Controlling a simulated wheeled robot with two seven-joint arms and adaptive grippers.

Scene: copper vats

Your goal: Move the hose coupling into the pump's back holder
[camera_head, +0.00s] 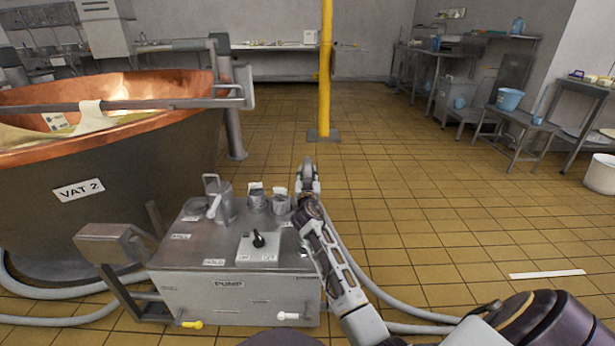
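The grey steel pump (235,292) stands on the floor at lower centre. A grey cylinder with a handle and a white lever (219,200) stands on its top at the back left. Two short grey cylindrical fittings with pale tags, a left one (256,202) and a right one (281,205), stand at its back edge. My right gripper (308,170) is just right of and beyond the right fitting, seen from behind. My wrist hides its fingers, so I cannot tell whether it holds anything. No hose coupling can be made out clearly. My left gripper is not in view.
A grey hose (375,285) runs from behind my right arm across the floor. The copper vat (110,160) stands left of the pump, with more hose (75,318) below it. A yellow post (325,70) stands behind. Steel tables (430,55) line the right; the middle floor is clear.

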